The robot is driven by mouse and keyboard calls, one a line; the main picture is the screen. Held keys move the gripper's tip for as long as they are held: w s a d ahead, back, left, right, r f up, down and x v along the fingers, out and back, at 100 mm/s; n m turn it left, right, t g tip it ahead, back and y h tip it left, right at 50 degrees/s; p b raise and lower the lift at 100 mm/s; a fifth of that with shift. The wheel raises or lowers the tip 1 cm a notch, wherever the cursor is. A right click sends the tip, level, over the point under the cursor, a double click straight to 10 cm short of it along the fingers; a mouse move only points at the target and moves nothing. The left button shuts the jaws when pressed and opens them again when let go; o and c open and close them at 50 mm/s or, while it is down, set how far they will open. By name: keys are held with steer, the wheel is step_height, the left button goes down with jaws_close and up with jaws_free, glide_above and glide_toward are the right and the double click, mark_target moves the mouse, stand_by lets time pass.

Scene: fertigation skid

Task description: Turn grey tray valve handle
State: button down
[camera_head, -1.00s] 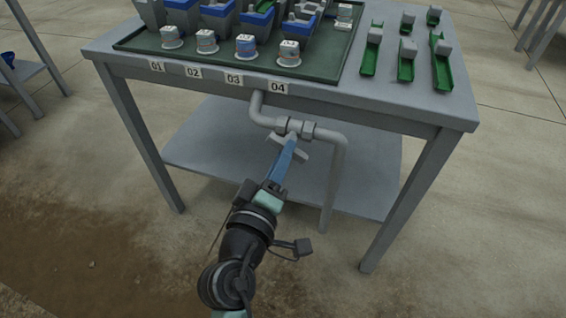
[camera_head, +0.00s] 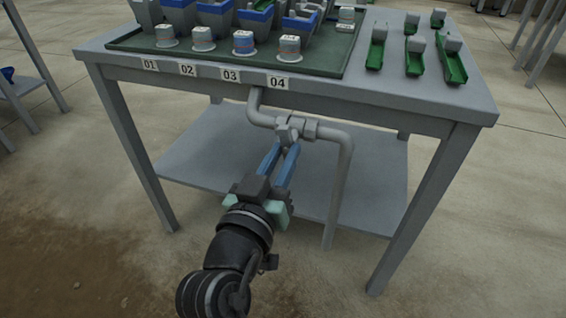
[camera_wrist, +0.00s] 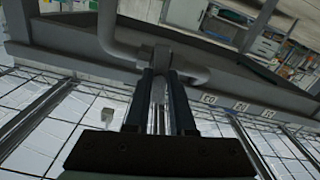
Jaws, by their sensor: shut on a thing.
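The grey tray valve (camera_head: 290,128) sits on the grey pipe under the table's front edge, below label 04. My gripper (camera_head: 284,150) reaches up to it from the front, its two blue fingers side by side. The fingers are shut on the valve handle. In the wrist view, the grey handle (camera_wrist: 158,92) shows between the two dark fingers, pointing back from the valve body (camera_wrist: 160,58). The head view mostly hides the handle behind the fingers.
The grey pipe (camera_head: 345,175) bends right and runs down past the lower shelf (camera_head: 375,190). The table (camera_head: 440,110) carries a green tray (camera_head: 125,40) with pots and several green channels at right. Its front leg (camera_head: 415,215) stands right of the arm. The floor in front is open.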

steer(key=shift+f+m+b, duration=0.1)
steer(key=shift+m+b, duration=0.35)
steer(key=shift+m, duration=0.35)
steer(key=c, duration=0.8)
jaws_free()
steer(key=shift+o, duration=0.2)
steer(key=shift+s, duration=0.1)
steer(key=p+v, duration=0.2)
steer(key=v, duration=1.1)
